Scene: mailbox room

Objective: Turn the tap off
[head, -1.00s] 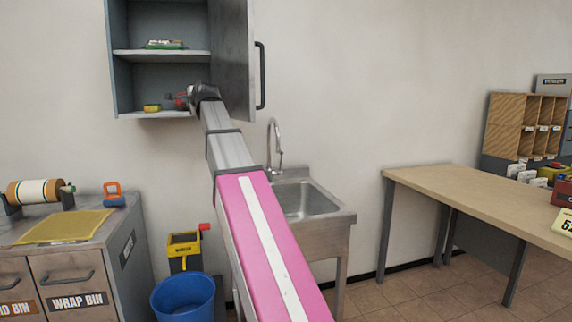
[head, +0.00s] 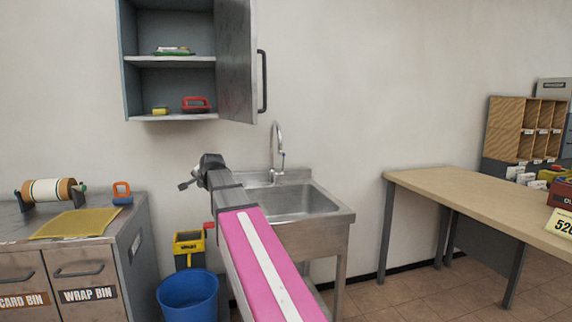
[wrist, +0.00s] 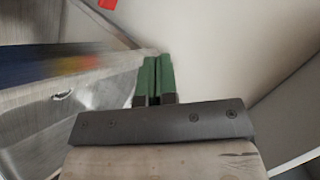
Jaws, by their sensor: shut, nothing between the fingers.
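The tap (head: 277,148) is a silver gooseneck spout at the back of a steel sink (head: 320,215) against the wall. I cannot make out its handle position or any running water. My gripper (head: 186,184) is left of the tap and sink, clear of both, in front of the wall below the cabinet. In the wrist view its green fingers (wrist: 154,78) are together with nothing between them. The tap cannot be made out in the wrist view.
An open wall cabinet (head: 170,60) hangs above, its door (head: 236,70) swung out toward the tap side. A red-handled item (head: 196,104) sits on its bottom shelf. A blue bucket (head: 187,298) and metal cabinet (head: 128,245) stand left, a wooden table (head: 440,190) right.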

